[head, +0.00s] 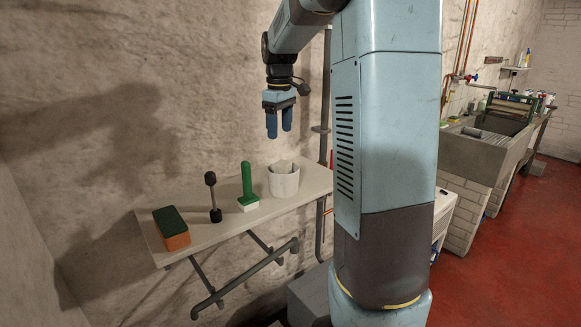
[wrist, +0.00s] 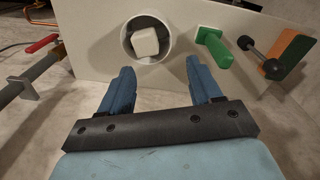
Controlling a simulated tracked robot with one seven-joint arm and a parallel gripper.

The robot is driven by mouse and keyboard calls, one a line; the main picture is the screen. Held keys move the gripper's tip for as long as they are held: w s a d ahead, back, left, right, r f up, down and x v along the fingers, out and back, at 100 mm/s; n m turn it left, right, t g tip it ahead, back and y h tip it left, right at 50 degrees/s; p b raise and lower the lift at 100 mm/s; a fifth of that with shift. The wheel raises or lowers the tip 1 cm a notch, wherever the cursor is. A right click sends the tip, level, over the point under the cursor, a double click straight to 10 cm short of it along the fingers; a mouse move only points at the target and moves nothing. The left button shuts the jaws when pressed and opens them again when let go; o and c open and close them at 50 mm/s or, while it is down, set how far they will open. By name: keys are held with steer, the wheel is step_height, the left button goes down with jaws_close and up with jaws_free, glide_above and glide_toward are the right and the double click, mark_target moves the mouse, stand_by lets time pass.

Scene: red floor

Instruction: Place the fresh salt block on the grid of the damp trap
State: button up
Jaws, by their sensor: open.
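A white round tub (head: 284,184), apparently the damp trap, stands upright towards the right end of a shelf; its rim also shows in the wrist view (wrist: 127,32). A pale block (head: 284,167) with rounded edges, apparently the salt block, is inside the tub and reaches about its rim. In the wrist view the block (wrist: 145,42) sits within the round opening, apart from my fingers. I cannot make out a grid under it. My gripper (head: 279,133) hangs above the tub, fingers down, open and empty; its two blue fingers show apart in the wrist view (wrist: 160,70).
On the white shelf (head: 215,229), left of the tub, stand a green-handled tool with a white base (head: 247,188), a black-ended rod (head: 213,197) and an orange-and-green block (head: 171,228). A rough wall rises behind. A stone sink (head: 478,152) is far right.

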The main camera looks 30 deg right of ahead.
steer(key=s+a+r+m+t, duration=0.1)
steer(key=s+a+r, duration=0.1)
steer(key=s+a, duration=0.35)
steer(key=s+a+r+m+t, duration=0.1)
steer(key=s+a+r+m, duration=0.1)
steer(key=s, duration=0.7)
steer(key=s+a+f+m+t, duration=0.1)
steer(key=s+f, duration=0.1)
steer(key=s, duration=0.5)
steer(key=s+a+f+m+t, duration=0.2)
steer(key=s+f, duration=0.1)
steer(key=s, duration=0.5)
steer(key=shift+a, duration=0.3)
